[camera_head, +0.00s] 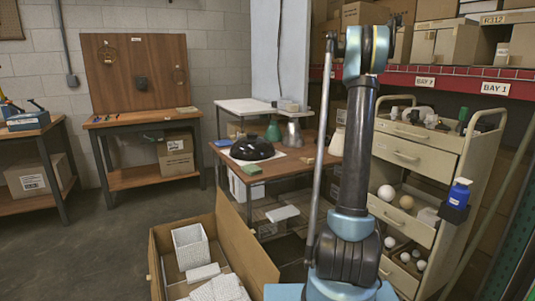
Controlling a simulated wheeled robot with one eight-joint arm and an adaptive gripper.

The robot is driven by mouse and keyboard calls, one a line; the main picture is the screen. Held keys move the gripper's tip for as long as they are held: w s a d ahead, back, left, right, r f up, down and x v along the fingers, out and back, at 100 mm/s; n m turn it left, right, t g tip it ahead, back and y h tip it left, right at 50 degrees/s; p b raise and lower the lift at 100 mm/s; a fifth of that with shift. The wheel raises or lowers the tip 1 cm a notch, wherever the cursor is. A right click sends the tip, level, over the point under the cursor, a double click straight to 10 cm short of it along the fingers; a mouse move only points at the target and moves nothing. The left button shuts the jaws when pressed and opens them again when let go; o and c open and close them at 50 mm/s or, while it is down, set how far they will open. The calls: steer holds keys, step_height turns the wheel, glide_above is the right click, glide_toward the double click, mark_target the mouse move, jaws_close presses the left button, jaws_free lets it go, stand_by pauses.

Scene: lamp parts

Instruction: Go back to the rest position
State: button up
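My arm stands upright in the right half of the head view, with its elbow joint near the top of the picture. I cannot make out my gripper or its fingers, so what it holds, if anything, is not shown. A black dome-shaped part (252,148) lies on a white sheet on the brown table (285,168) left of my arm. A green conical shade (273,131) and a pale conical shade (292,133) stand behind it. Round white globes (386,193) lie in the open drawers of the beige cart at right.
A beige drawer cart (402,155) with a blue bottle (459,193) stands close on the right. An open cardboard box (247,255) with white cartons is at front left. A wooden workbench (142,122) stands against the back wall. The floor (105,245) at left is clear.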

steer(key=a+f+n+t+y, duration=0.3)
steer(key=a+n+t+y, duration=0.25)
steer(key=a, duration=0.35)
steer(key=a+f+n+t+y, duration=0.2)
steer(key=a+n+t+y, duration=0.35)
steer(key=a+y, duration=0.2)
steer(key=s+a+f+n+g+y, duration=0.1)
steer(key=s+a+f+n+y, duration=0.1)
steer(key=s+a+f+y, duration=0.45)
steer(key=s+a+f+n+g+y, duration=0.15)
steer(key=s+a+f, duration=0.25)
steer(key=a+f, duration=0.6)
steer(key=s+a+f+n+g+y, duration=0.1)
steer(key=s+a+f+g+y, duration=0.2)
steer(key=s+f, duration=0.75)
steer(key=s+a+f+g, duration=0.3)
steer(key=s+a+f, duration=0.2)
steer(key=s+f, duration=0.5)
steer(key=s+f+m+g, duration=0.1)
steer(key=s+f+g, duration=0.7)
steer(key=s+f, duration=1.7)
steer(key=shift+s+f+m+h, duration=0.25)
steer(key=shift+s+m+h, duration=0.15)
steer(key=shift+s, duration=0.75)
